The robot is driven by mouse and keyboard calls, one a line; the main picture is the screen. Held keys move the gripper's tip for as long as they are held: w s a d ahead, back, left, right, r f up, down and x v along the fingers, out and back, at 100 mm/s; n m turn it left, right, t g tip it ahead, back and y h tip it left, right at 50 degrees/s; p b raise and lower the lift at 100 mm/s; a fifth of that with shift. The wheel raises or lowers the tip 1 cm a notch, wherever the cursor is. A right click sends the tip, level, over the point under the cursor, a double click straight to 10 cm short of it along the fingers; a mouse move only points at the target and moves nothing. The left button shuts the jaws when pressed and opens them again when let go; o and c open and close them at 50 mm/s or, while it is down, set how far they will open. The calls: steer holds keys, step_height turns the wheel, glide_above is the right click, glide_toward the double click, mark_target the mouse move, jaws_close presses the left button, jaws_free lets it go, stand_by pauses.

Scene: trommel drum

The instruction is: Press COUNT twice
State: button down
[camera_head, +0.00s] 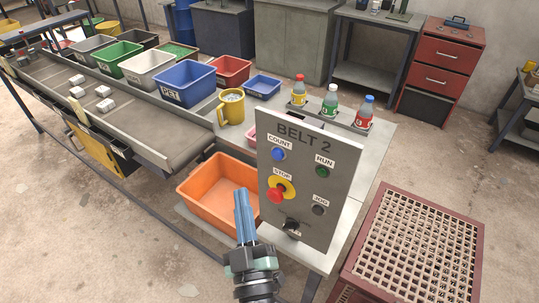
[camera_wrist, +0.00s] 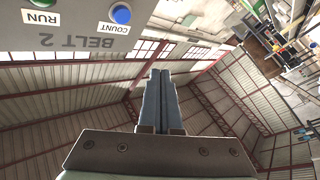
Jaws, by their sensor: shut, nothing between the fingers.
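The grey BELT 2 panel (camera_head: 335,160) stands upright at the table's near end in the head view. Its blue COUNT button (camera_head: 278,154) is at the upper left, below its label, and it also shows in the wrist view (camera_wrist: 121,13). The green RUN button (camera_head: 321,171) is to its right, the red STOP knob (camera_head: 277,193) on a yellow base is below. My gripper (camera_head: 241,193) is shut and empty, to the left of the panel and lower than COUNT in the picture. Its blue-grey fingers show in the wrist view (camera_wrist: 160,76), apart from the button.
A dark JOG button (camera_head: 319,209) and a black switch (camera_head: 291,225) are low on the panel. An orange bin (camera_head: 190,190) lies behind my gripper. A yellow mug (camera_head: 230,108) and several bottles stand behind the panel. A red-framed grate (camera_head: 415,245) is at the right.

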mark_target(271, 153)
steer(key=shift+w+d, duration=0.1)
steer(key=shift+w, duration=0.05)
steer(key=w+d+p, duration=0.3)
steer(key=w+d, duration=0.2)
steer(key=w, duration=0.2)
stand_by(0.5)
steer(key=shift+d, duration=0.1)
stand_by(1.8)
steer(key=shift+w+d, duration=0.15)
steer(key=shift+w, duration=0.15)
steer(key=shift+w+d, duration=0.3)
steer(key=shift+w, duration=0.05)
stand_by(0.7)
stand_by(0.3)
steer(key=shift+s+a, duration=0.55)
steer(key=shift+s, duration=0.15)
